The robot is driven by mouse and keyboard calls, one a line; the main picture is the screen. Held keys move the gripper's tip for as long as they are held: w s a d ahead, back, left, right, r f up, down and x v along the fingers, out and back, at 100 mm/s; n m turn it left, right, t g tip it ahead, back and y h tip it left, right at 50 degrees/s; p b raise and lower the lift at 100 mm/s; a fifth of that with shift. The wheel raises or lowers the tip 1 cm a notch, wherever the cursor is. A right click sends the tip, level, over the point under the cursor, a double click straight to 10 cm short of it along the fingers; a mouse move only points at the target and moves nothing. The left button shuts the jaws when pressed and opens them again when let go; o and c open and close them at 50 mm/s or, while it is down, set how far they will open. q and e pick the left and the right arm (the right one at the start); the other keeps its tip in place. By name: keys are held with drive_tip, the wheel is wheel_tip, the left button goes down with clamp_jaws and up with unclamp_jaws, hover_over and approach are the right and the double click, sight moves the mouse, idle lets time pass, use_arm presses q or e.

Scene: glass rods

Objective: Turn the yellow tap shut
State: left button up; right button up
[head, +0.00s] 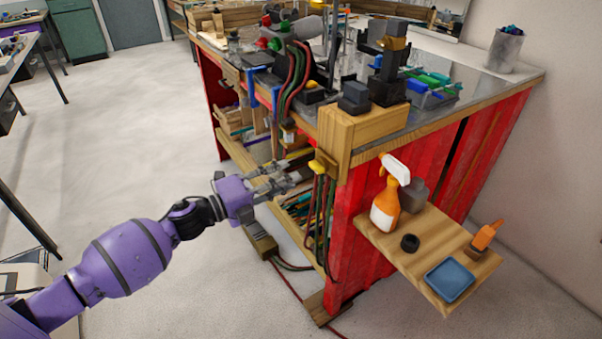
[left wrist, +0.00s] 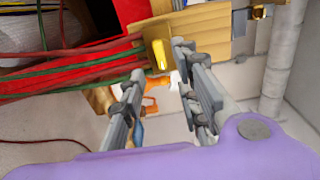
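The yellow tap (head: 317,166) sits on a wooden block at the bench's front corner, just above dark red and green hoses. In the left wrist view the yellow tap (left wrist: 159,55) appears as an upright yellow piece against the wood, beyond and between my fingertips. My left gripper (head: 297,176) is beside the tap, to its left in the head view. Its grey fingers are apart with nothing between them, as the left wrist view (left wrist: 158,62) shows. I cannot tell whether a finger touches the tap. My right gripper is not in view.
Red and green hoses (head: 318,220) hang below the tap. The cluttered bench top (head: 465,85) is above. Floor to the left is clear.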

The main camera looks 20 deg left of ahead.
use_arm(q)
drive_tip(key=shift+v, duration=2.35)
drive_tip(key=s+f+n+y+p, duration=0.2)
drive_tip(key=s+f+n+y, duration=0.85)
drive_tip(key=f+n, duration=0.65)
drive_tip(key=s+d+f+n+g, duration=0.2)
drive_tip(key=s+f, duration=0.1)
drive_tip(key=s, duration=0.5)
drive_tip(key=s+d+f+n+g+p, duration=0.1)
drive_tip(key=s+d+f+n, duration=0.2)
drive_tip(key=s, duration=0.6)
drive_tip(key=s+d+f+n+g+p, duration=0.1)
drive_tip(key=s+d+f+n+g, duration=0.1)
drive_tip(key=s, duration=0.6)
drive_tip(key=shift+s+d+f+n+g, duration=0.3)
drive_tip(key=shift+s+d+f+n, duration=0.1)
drive_tip(key=shift+f+n, duration=0.25)
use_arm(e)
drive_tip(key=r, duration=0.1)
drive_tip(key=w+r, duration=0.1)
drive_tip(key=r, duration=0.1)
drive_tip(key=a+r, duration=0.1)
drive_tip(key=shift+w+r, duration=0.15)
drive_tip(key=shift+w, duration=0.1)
